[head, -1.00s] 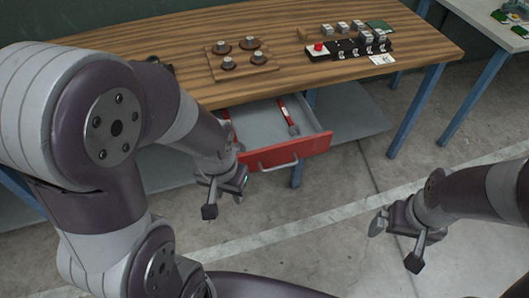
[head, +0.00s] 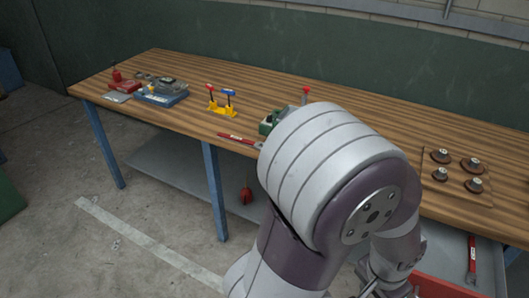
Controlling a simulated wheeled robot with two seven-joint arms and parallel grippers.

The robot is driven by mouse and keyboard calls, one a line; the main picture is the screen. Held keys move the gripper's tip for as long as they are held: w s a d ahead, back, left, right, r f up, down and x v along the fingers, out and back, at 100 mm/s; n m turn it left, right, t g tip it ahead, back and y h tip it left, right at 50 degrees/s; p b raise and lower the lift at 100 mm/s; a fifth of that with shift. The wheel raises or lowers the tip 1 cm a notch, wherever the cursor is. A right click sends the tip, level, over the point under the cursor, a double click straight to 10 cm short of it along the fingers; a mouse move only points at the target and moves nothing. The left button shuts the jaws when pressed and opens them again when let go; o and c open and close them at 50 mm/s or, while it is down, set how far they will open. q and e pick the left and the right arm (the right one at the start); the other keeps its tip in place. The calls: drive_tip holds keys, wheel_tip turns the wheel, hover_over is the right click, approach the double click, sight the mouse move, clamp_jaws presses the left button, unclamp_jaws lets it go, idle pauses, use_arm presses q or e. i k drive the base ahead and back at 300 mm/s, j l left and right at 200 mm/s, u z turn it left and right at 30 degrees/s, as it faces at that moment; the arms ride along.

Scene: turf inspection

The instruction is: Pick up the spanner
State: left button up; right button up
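A red-handled spanner with a grey end (head: 238,138) lies at the front edge of the wooden workbench, left of my arm. A second red-handled tool, which looks like a spanner (head: 471,258), lies in the open drawer (head: 490,262) at the lower right. My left gripper (head: 385,288) is only partly in view at the bottom, beside the drawer's red front. My own arm hides much of it, and its opening does not show. My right gripper is out of view.
On the workbench (head: 180,68) stand a yellow stand with red and blue handles (head: 222,106), a blue device (head: 162,97), a green device (head: 270,121) partly behind my arm, and a board with round knobs (head: 457,195). A red object (head: 246,195) is below the bench.

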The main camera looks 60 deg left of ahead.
sight(241, 140)
drive_tip(key=u, duration=2.3)
drive_tip(key=i+l, duration=0.15)
drive_tip(key=i, duration=0.4)
drive_tip(key=i+l, duration=0.15)
drive_tip(key=i, duration=0.35)
drive_tip(key=i+l, duration=0.2)
drive_tip(key=i, duration=0.35)
drive_tip(key=i+l, duration=0.15)
drive_tip(key=i, duration=0.35)
drive_tip(key=j+u, duration=0.05)
